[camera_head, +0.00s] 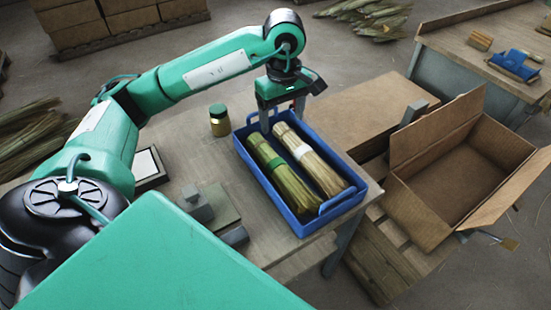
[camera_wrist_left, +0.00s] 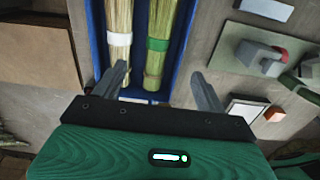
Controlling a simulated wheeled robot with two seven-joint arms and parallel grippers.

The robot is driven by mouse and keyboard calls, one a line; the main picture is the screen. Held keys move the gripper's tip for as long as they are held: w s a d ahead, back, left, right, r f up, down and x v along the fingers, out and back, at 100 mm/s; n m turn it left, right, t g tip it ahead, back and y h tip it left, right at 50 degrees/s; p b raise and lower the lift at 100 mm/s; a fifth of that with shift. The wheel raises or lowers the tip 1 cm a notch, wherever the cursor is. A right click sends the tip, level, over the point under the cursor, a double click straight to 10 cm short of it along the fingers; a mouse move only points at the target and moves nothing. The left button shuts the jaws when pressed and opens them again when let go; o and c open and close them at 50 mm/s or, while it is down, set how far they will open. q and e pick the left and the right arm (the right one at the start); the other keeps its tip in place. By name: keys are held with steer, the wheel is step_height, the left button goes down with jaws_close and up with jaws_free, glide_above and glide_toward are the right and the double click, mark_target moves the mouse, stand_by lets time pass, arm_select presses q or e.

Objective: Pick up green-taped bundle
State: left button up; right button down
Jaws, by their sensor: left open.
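The green-taped bundle (camera_head: 282,176) lies in a blue tray (camera_head: 302,234) on the workbench, on the tray's left side. A white-taped bundle (camera_head: 311,159) lies beside it on the right. In the left wrist view the green-taped bundle (camera_wrist_left: 158,62) is right of the white-taped bundle (camera_wrist_left: 118,43). My left gripper (camera_head: 268,125) is over the far end of the tray. Nothing is held. My right gripper is not in view.
A jar (camera_head: 219,121) with a green lid stands left of the tray. A grey clamp-like block (camera_head: 197,204) lies on the bench at the left. An open cardboard box (camera_head: 450,184) stands at the right. Loose straw (camera_head: 372,15) lies on the floor behind.

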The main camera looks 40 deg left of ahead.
arm_select(q)
steer(key=b, duration=0.4)
glide_above(281, 167)
step_height(281, 167, down, 6)
step_height(281, 167, down, 10)
steer(key=shift+s+d+r, duration=0.1)
steer(key=shift+s, duration=0.05)
step_height(281, 167, down, 5)
steer(key=shift+r, duration=0.1)
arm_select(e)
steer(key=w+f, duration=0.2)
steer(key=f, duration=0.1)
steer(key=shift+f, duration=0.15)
arm_select(q)
steer(key=shift+c, duration=0.4)
steer(key=c, duration=1)
